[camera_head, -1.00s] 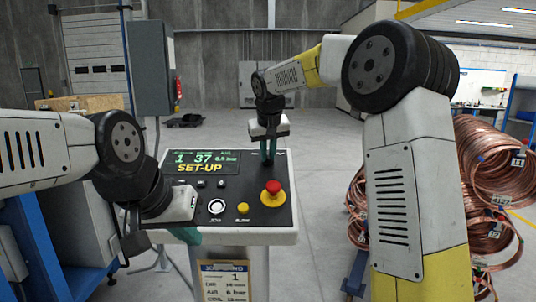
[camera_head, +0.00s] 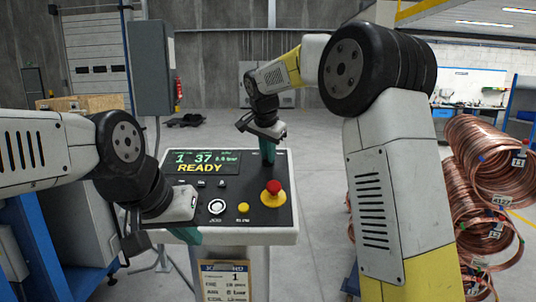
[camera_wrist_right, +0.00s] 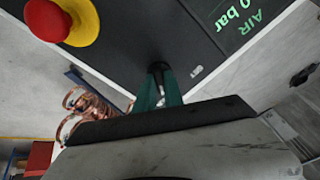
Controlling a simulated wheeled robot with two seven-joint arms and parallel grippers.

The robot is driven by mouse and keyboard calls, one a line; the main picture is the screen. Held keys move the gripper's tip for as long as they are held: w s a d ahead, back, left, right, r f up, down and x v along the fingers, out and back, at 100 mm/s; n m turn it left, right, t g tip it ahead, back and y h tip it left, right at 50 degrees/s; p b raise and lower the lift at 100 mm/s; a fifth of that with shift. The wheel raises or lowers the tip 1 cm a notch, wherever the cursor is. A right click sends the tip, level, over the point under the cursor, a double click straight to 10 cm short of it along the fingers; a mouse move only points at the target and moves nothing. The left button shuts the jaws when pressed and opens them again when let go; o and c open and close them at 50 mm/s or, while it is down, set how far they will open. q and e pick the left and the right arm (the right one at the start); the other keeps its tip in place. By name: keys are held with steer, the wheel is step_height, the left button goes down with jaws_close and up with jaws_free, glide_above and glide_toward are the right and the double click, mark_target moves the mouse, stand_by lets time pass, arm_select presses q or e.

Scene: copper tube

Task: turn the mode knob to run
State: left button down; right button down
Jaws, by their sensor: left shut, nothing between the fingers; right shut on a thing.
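The control panel (camera_head: 262,227) stands in front of me with a dark sloped face. Its display (camera_head: 207,162) reads READY in yellow, with 1, 37 and a bar figure in green above. My right gripper (camera_head: 267,157) reaches down to the panel's far right corner. In the right wrist view its green fingers (camera_wrist_right: 158,92) are shut on the small black mode knob (camera_wrist_right: 157,68), which they largely cover. The knob's pointer and most of its labels are hidden. My left gripper (camera_head: 188,236) is shut and empty at the panel's front left edge.
A red emergency stop (camera_head: 274,187) on a yellow base, a white-ringed button (camera_head: 217,207) and a yellow button (camera_head: 243,207) sit on the panel. A clipboard (camera_head: 224,280) hangs below. Copper coils (camera_head: 487,200) stand at the right. A grey cabinet (camera_head: 150,66) rises behind left.

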steer(key=shift+m, duration=0.9)
steer(key=c, duration=1.4)
jaws_free()
steer(key=shift+c, duration=0.2)
steer(key=v, duration=0.8)
steer(key=shift+a, duration=0.1)
